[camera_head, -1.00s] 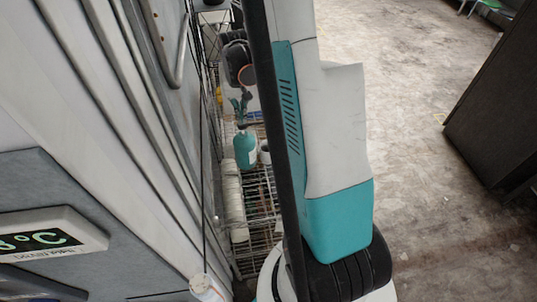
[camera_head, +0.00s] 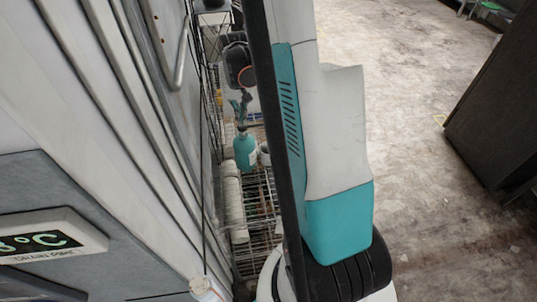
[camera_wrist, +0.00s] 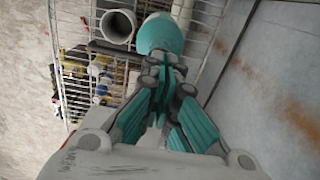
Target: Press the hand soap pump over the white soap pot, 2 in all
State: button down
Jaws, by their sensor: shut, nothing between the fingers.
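The teal hand soap bottle (camera_head: 245,152) stands upright on a wire rack, with a pale label on its side. It also shows in the wrist view (camera_wrist: 162,34), just past my fingertips. The white soap pot (camera_head: 264,155) stands close to the right of the bottle, partly behind my arm. In the wrist view the pot (camera_wrist: 117,26) is left of the bottle, its round opening visible. My gripper (camera_head: 241,120) is shut and empty, pointing down directly above the bottle's top. In the wrist view my fingers (camera_wrist: 160,68) hide the pump head; I cannot tell whether they touch it.
White rolls (camera_head: 234,195) lie along the rack's left side. The wire rack (camera_wrist: 203,40) holds several small items lower down. A ribbed freezer wall (camera_head: 110,110) stands close on the left. Open floor (camera_head: 420,80) lies right of my arm, with a dark cabinet (camera_head: 495,110) beyond.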

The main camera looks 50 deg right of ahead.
jog(key=shift+f, duration=0.15)
jog(key=shift+f+b, duration=1.7)
jog(key=shift+b, duration=0.05)
jog(key=shift+r, duration=0.2)
jog(key=shift+r+p, duration=0.9)
jog(key=shift+r, duration=0.75)
jog(key=shift+f, duration=0.15)
